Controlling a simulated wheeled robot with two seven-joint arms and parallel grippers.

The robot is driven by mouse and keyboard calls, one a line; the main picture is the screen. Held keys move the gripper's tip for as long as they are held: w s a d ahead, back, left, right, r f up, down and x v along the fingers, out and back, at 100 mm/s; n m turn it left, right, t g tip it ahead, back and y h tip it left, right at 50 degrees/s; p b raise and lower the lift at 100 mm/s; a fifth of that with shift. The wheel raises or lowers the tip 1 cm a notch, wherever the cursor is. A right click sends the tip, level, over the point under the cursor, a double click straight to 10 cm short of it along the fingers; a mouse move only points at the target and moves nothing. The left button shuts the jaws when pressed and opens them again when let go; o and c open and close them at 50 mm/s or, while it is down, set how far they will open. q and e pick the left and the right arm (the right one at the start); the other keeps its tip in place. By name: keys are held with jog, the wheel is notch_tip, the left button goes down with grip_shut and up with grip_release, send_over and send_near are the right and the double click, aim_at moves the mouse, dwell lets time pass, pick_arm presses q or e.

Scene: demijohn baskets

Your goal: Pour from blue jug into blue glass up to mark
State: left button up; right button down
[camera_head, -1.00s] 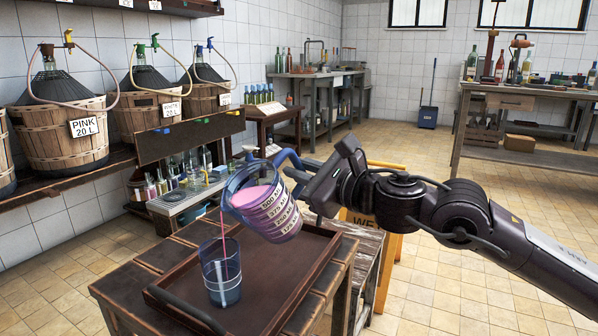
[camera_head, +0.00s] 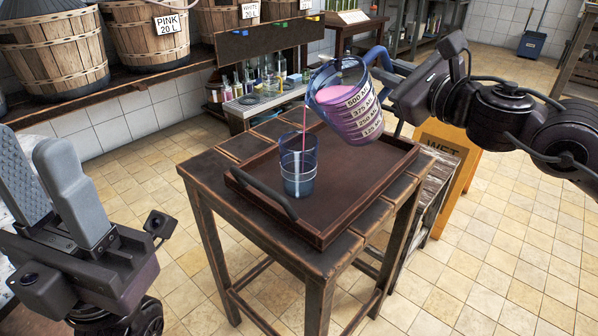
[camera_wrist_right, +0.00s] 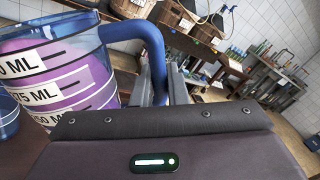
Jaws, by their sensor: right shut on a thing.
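The blue jug (camera_head: 345,100), with white volume labels and pink liquid inside, is tilted toward the left above the tray. A thin pink stream (camera_head: 304,122) runs from its lip into the blue glass (camera_head: 299,160). The glass stands upright on the tray (camera_head: 350,205). A pale line rings its lower part; the liquid level against it is hard to tell. My right gripper (camera_head: 384,80) is shut on the jug's blue handle, which also shows in the right wrist view (camera_wrist_right: 153,55). My left gripper (camera_head: 42,165) is open and empty, left of the table.
The tray sits on a wooden table (camera_head: 270,258). Basket-covered demijohns (camera_head: 150,45) line a shelf at the back left, with small bottles on a low stand. Tiled floor lies open between my left gripper and the table.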

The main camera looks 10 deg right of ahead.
jog(key=shift+a+r+n+b, duration=0.1)
jog(key=shift+r+n+b, duration=0.3)
jog(key=shift+n, duration=0.1)
dwell(1.8)
jog(key=shift+a+r, duration=0.1)
dwell(3.5)
dwell(0.5)
jog(key=shift+d+f+m+b, duration=0.2)
jog(key=shift+f+m+b, duration=0.2)
jog(key=shift+b, duration=0.05)
jog(key=shift+r, duration=0.1)
dwell(1.0)
